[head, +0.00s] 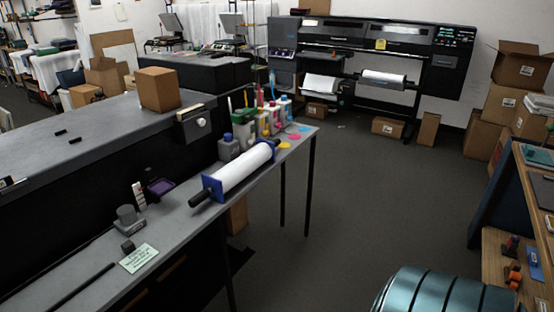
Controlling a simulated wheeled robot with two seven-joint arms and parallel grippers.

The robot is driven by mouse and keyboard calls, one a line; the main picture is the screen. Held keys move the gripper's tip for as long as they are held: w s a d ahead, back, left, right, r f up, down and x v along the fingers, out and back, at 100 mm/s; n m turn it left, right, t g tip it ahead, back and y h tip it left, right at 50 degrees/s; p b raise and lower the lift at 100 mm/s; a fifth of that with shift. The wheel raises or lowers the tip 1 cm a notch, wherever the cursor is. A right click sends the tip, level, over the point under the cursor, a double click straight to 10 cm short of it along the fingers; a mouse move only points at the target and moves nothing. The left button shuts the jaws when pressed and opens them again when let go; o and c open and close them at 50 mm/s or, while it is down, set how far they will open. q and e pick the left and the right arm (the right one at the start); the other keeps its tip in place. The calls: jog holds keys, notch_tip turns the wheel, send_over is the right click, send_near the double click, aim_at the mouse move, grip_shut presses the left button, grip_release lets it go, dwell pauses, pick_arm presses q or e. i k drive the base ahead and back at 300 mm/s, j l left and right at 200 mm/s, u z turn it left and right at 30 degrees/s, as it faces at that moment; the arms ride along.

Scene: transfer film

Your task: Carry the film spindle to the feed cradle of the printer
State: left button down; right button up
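The film spindle, a white roll (245,167) with blue end flanges and black shaft ends, lies on the narrow grey bench in the middle of the head view. Its near black end points to the lower left. The large black printer (400,52) stands against the back wall. A white roll (384,77) shows at the printer's front, and a white sheet (321,83) hangs to its left. I cannot make out a separate empty feed cradle at this distance. Neither of my grippers is in the head view.
Ink bottles (268,116) crowd the bench behind the spindle; a grey stamp (128,216) and a card (138,258) lie nearer. Cartons (522,66) stack at the right, with small ones (387,127) below the printer. Grey floor (375,200) lies open between bench and wooden table (500,275).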

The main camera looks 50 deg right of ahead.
aim_at(215, 186)
jog(key=z, duration=1.4)
jog(key=i+z, duration=0.35)
jog(key=i, duration=0.3)
jog(key=i+j+z, duration=0.2)
jog(key=i+z, duration=0.15)
jog(key=i, duration=0.3)
